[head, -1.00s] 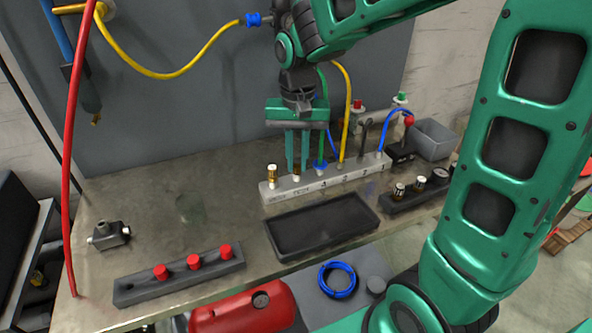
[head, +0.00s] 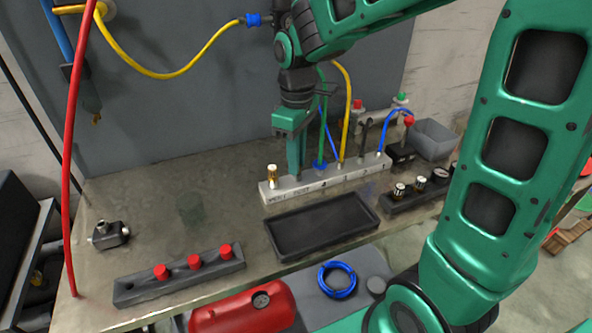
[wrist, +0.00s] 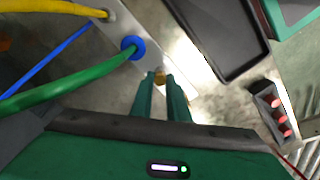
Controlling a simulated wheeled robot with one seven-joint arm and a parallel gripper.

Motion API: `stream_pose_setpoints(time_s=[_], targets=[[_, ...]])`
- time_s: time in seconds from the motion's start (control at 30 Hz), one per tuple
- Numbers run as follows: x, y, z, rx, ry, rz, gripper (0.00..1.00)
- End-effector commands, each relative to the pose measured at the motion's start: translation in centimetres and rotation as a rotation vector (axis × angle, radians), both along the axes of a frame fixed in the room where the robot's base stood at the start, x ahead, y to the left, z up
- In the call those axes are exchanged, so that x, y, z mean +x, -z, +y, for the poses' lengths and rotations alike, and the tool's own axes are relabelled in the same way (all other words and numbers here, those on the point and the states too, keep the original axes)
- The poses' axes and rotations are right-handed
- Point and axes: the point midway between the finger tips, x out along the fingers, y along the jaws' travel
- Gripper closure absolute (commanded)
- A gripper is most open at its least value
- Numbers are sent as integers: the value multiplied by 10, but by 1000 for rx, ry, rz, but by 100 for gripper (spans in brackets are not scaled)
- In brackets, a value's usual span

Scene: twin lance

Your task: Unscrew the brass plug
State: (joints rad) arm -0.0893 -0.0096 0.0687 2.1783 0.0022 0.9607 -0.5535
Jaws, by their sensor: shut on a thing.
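A pale manifold block (head: 340,180) stands on the bench, with several fittings along its top. My gripper (head: 294,172) points down over its left part, its fingers seen nearly edge-on in the head view. In the wrist view, the two green fingers (wrist: 160,84) close around a small brass plug (wrist: 160,76). The fingers hide this plug in the head view, and its thread cannot be seen. Another brass fitting (head: 272,174) with a pale top stands upright at the block's left end, apart from my gripper.
A green hose with a blue collar (wrist: 132,47) is close beside the fingers. Yellow and blue hoses rise farther right. A black tray (head: 320,226) lies in front of the block. A rack with red caps (head: 180,282) stands front left. Bench left of the block is mostly clear.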

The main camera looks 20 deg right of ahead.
Motion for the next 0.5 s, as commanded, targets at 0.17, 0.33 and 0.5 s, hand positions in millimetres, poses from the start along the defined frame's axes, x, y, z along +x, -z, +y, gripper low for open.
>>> stream_pose_setpoints(time_s=[0.17, 0.33, 0.5], targets=[[0, 0, 1, 1, -192, -1, 100], [1, 0, 1, 0, -288, -1, 100], [1, 0, 1, 1, -294, -2, 100]])
